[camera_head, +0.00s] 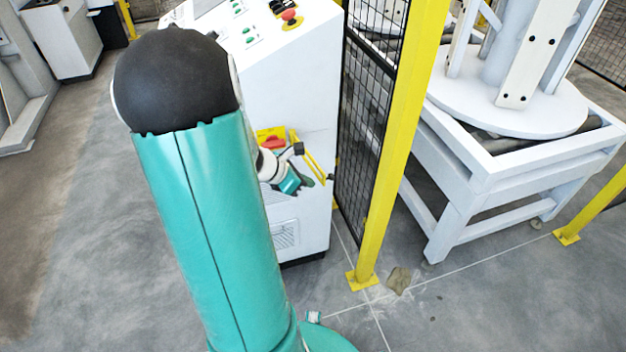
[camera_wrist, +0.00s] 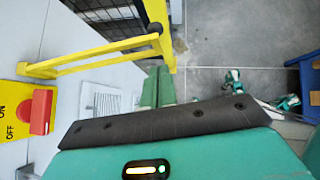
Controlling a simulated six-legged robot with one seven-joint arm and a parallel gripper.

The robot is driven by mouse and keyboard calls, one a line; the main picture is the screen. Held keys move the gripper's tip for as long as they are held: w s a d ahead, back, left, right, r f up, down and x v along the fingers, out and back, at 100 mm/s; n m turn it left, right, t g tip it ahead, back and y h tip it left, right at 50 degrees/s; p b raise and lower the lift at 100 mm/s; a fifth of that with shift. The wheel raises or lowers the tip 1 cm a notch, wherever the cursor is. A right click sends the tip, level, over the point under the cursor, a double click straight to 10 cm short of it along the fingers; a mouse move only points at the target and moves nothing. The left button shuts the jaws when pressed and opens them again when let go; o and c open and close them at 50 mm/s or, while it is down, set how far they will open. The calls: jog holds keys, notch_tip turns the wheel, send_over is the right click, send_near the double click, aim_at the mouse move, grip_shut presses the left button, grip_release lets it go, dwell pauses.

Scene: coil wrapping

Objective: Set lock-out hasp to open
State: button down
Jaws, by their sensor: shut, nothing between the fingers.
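The lock-out hasp (camera_wrist: 95,57) is a yellow two-bar frame, seen in the upper left of the wrist view. It stands out from the white cabinet face beside a yellow ON/OFF plate (camera_wrist: 14,95) with a red switch handle (camera_wrist: 42,110). It also shows small in the head view as a yellow hasp (camera_head: 313,163), right of the red handle (camera_head: 274,144). My gripper (camera_wrist: 160,78) is shut and empty. Its green fingers are close to the hasp's outer end in the picture; I cannot tell whether they touch.
The white control cabinet (camera_head: 290,80) carries buttons and a red emergency knob (camera_head: 289,14) on top. A yellow fence post (camera_head: 392,150) with black mesh (camera_head: 366,130) stands close right of the hasp. A white machine frame (camera_head: 480,180) is beyond it. Grey floor is open at left.

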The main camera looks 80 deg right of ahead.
jog(key=v, duration=1.1)
jog(key=shift+w+f, duration=0.35)
jog(key=shift+f, duration=0.05)
jog(key=shift+a, duration=0.15)
jog(key=w+a+r+m+t, duration=0.2)
jog(key=w+a+r+t, duration=0.1)
jog(key=w+a, duration=0.5)
jog(key=w+a+r+m+t, duration=0.2)
jog(key=w+a+r+t, duration=0.15)
jog(key=w+a, duration=0.45)
jog(key=a+r+m+t+y, duration=0.1)
jog(key=a+r+t+y, duration=0.1)
jog(key=a, duration=1.1)
jog(key=w+a+r+m+t+y, duration=0.1)
jog(key=a+r+m+t+y, duration=0.1)
jog(key=a, duration=1.1)
notch_tip(320, 180, up, 3)
jog(key=shift+w+a+f+t+y, duration=0.15)
jog(key=shift+w+t+y, duration=0.2)
jog(key=shift+t+y, duration=0.6)
jog(key=shift+s+h, duration=0.15)
jog(key=shift+h, duration=0.1)
